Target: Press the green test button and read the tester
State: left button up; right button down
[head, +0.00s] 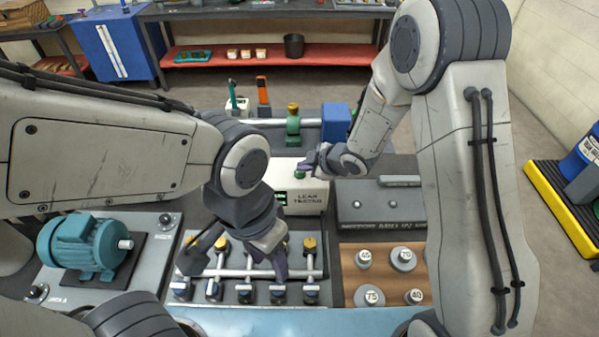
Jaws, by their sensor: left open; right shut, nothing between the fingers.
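The tester is a white box (312,209) in the middle of the bench, with dark lettering that seems to read "LEAK TESTING". A small dark and green panel (281,198) shows on its front left, too small to read. The green button (299,176) is on top of the tester. My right gripper (308,165) is shut and empty, its tips right at the button; I cannot tell whether they touch it. My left gripper (236,265) is open and empty above the valve manifold, its fingers spread.
A valve manifold (234,273) with several yellow-topped valves lies under my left gripper. A teal motor (86,247) stands at the left. A dark grey case (375,206) and a wooden tray of weights (351,259) are at the right. Pipework with a green valve (293,127) stands behind.

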aim_at(304, 174)
jog(key=shift+f, duration=0.3)
jog(key=shift+r, duration=0.1)
dwell(0.3)
jog(key=shift+r+p, duration=0.5)
jog(key=shift+r, duration=0.25)
notch_tip(304, 174, up, 5)
jog(key=p, duration=0.4)
dwell(0.6)
